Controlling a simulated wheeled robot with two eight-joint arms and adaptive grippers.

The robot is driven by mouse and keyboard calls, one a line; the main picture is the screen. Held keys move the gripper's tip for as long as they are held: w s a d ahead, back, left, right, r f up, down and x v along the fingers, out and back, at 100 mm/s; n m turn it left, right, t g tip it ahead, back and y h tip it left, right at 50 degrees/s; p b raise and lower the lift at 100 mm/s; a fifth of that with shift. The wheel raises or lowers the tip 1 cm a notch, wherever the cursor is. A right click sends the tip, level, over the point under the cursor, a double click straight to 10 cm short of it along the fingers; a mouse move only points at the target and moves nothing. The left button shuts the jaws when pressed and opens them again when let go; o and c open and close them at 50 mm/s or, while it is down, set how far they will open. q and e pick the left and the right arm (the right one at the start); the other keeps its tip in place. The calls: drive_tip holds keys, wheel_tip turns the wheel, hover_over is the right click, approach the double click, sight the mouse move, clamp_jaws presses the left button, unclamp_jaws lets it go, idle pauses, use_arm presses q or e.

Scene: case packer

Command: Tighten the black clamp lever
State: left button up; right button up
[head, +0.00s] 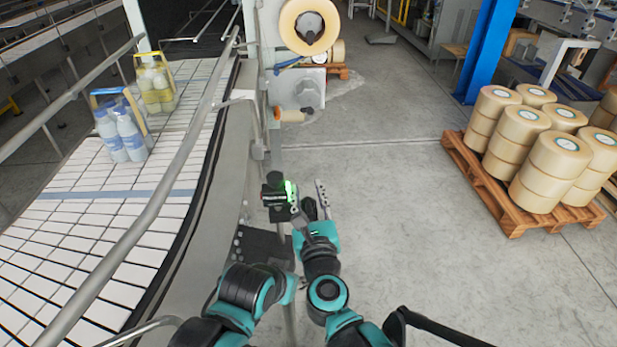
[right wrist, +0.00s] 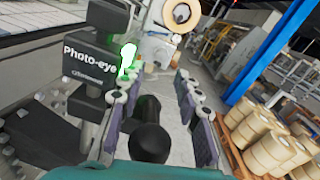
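The black clamp lever (right wrist: 150,140) shows in the right wrist view as a dark, rounded handle between the two fingers of my right gripper (right wrist: 158,108). The fingers stand apart, with a gap between the lever and the right-hand finger; the lever is nearer the left-hand finger. I cannot tell whether it touches that finger. The black photo-eye box (right wrist: 90,68), with a lit green lamp, is just left of the fingers. In the head view my right gripper (head: 308,204) is beside the photo-eye (head: 275,194); the lever is hard to make out there. My left gripper does not show.
The conveyor (head: 95,215) and its metal guide rail (head: 150,215) run along the left, carrying bottle packs (head: 122,130). A pallet (head: 510,205) of tape rolls stands at the right. A tape machine (head: 300,75) is ahead. The floor between is clear.

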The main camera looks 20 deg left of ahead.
sight(309, 202)
wheel_tip(309, 202, up, 8)
drive_tip(key=shift+d+f, duration=0.1)
drive_tip(key=shift+f, duration=0.1)
